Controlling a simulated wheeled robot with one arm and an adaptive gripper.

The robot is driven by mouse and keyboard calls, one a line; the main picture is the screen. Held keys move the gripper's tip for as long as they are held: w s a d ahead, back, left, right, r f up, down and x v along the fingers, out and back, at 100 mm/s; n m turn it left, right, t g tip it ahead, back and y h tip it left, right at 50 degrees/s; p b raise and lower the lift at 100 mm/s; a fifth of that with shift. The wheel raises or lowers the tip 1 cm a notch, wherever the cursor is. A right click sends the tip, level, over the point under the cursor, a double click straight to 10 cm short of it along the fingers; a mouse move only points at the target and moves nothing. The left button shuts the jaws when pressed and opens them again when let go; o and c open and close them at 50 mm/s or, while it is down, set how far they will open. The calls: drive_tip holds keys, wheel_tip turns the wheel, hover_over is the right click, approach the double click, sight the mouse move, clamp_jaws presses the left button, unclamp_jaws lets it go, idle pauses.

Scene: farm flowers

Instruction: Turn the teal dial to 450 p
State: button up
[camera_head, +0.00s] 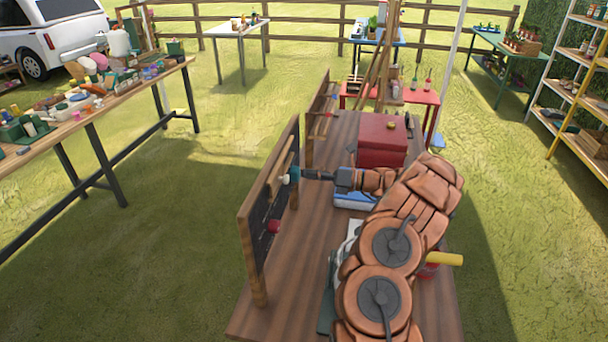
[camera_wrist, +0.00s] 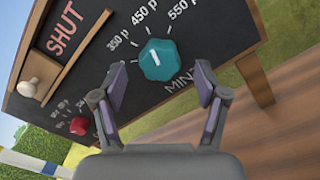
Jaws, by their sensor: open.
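The teal dial (camera_wrist: 163,60) sits on a black board (camera_wrist: 98,56) in the wrist view, with a short white mark on its face. Around it are the white labels 350 p, 450 p, 550 p and a partly hidden MIN. The mark points toward the upper left of the picture; I cannot tell exactly which label it meets. My gripper (camera_wrist: 161,84) is open, its two fingers spread left and right just short of the dial. In the head view the teal dial (camera_head: 295,174) shows at the tip of my gripper (camera_head: 304,175), on the upright wooden-framed board.
A red dial (camera_wrist: 79,126) and a white knob (camera_wrist: 28,87) beside the word SHUT are on the same board. A red box (camera_head: 382,138) and a blue-and-white container (camera_head: 350,201) stand on the wooden table (camera_head: 290,312). The table's front left is bare.

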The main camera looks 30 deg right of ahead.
drive_tip(key=v, duration=0.9)
drive_tip(key=shift+s+d, duration=0.2)
drive_tip(key=shift+s, duration=0.1)
